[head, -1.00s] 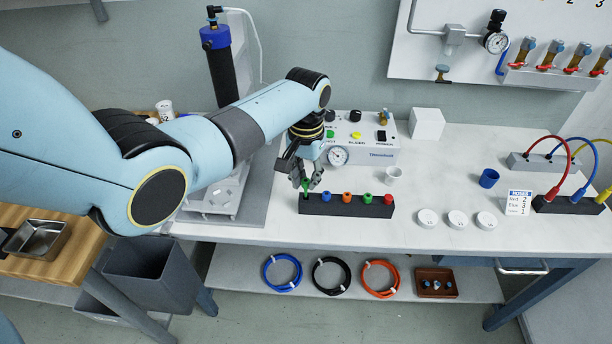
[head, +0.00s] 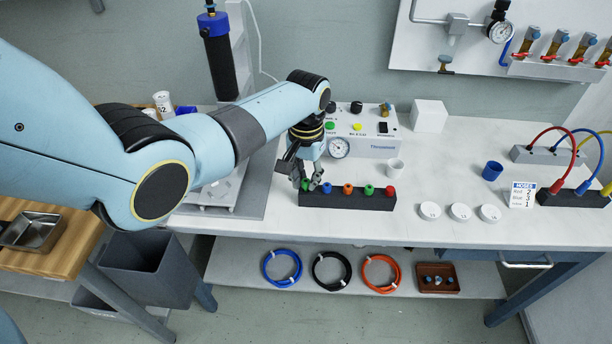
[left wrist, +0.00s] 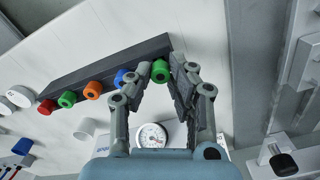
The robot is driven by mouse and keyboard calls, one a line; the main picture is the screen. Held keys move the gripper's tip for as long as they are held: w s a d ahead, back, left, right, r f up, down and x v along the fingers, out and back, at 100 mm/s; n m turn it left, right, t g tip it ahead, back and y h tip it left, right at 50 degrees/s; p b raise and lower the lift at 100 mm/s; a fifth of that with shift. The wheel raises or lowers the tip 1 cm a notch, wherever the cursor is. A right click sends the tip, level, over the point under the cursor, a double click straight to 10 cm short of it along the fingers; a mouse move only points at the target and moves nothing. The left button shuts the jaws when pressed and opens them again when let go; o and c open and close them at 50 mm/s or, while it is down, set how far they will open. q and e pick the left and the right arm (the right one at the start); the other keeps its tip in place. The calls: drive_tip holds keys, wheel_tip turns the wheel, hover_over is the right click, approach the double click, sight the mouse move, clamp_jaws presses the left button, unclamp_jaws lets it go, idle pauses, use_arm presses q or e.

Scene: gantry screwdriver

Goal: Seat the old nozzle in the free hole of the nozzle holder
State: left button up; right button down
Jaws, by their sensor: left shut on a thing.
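The black nozzle holder (head: 345,201) lies on the white bench as a long bar. Blue (head: 327,188), orange (head: 347,188), green (head: 368,190) and red (head: 390,192) nozzles stand in it. My left gripper (head: 308,186) is at the holder's left end, shut on another green nozzle (head: 306,186), the old nozzle. In the left wrist view this nozzle (left wrist: 160,71) is between the fingertips at the bar's end, with its top about in line with the others. Its lower end is hidden, so how deep it sits cannot be told. My right gripper is out of view.
A control box with a gauge (head: 338,148) stands just behind the holder. A white cup (head: 395,168), a blue cup (head: 491,170) and white round caps (head: 459,212) are to the right. The bench in front of the holder is clear.

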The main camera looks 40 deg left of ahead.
sight(306, 181)
use_arm(q)
drive_tip(key=shift+f, duration=0.45)
drive_tip(key=o, duration=0.8)
drive_tip(key=shift+r, duration=0.1)
wheel_tip(306, 181, up, 12)
drive_tip(key=shift+f, duration=0.1)
